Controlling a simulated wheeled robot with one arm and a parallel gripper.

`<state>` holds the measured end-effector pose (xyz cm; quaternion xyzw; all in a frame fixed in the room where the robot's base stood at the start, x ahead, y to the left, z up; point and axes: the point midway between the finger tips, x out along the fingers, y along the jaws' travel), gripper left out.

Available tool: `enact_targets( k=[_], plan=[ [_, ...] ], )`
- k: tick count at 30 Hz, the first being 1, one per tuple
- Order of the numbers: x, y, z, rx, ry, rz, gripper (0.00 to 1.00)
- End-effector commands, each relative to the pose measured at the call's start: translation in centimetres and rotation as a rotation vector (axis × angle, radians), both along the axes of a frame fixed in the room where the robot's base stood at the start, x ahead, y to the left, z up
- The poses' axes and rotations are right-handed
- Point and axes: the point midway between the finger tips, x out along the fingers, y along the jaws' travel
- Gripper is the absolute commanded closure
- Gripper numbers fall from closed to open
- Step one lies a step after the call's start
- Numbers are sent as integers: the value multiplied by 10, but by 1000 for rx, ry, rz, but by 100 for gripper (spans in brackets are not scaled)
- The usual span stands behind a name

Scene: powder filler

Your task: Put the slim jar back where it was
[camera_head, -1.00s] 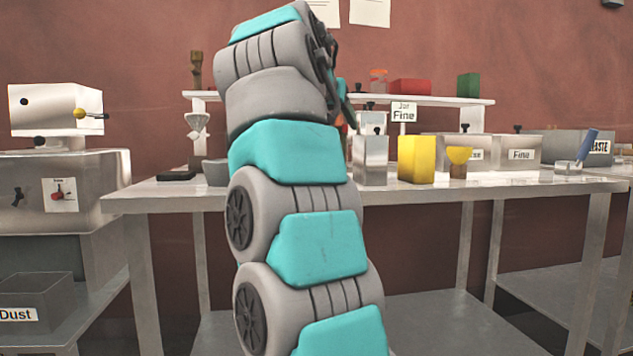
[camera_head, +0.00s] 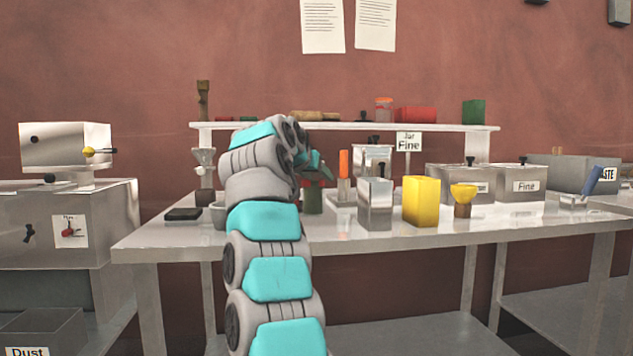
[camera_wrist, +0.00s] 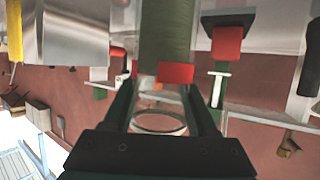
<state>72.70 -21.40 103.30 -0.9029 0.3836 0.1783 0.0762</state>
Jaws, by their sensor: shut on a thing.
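The slim jar appears as a tall cylinder with a dark green body (camera_head: 313,200) near the back of the table, partly hidden by my arm. In the wrist view its green body (camera_wrist: 166,28) runs to the top edge, and a clear section with a round rim lies nearer the camera. My gripper (camera_wrist: 166,82) is shut on the jar, with a finger on each side and red at the tips. The jar looks upright. I cannot tell whether its base touches the table.
A dark flat pad (camera_head: 184,214) lies left. A shelf (camera_head: 450,127) and a "Jar Fine" sign (camera_head: 408,142) are behind.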

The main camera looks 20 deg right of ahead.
Motion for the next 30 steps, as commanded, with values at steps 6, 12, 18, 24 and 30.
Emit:
enact_targets(
  k=[6, 12, 18, 24, 30],
  plan=[
    [0, 2, -29, 0, 0, 3, 100],
    [0, 0, -35, -1, -1, 0, 100],
    [0, 0, -34, -1, 0, 0, 100],
    [0, 0, -37, -1, 0, 0, 36],
    [0, 0, -37, -1, 1, 0, 14]
  ],
)
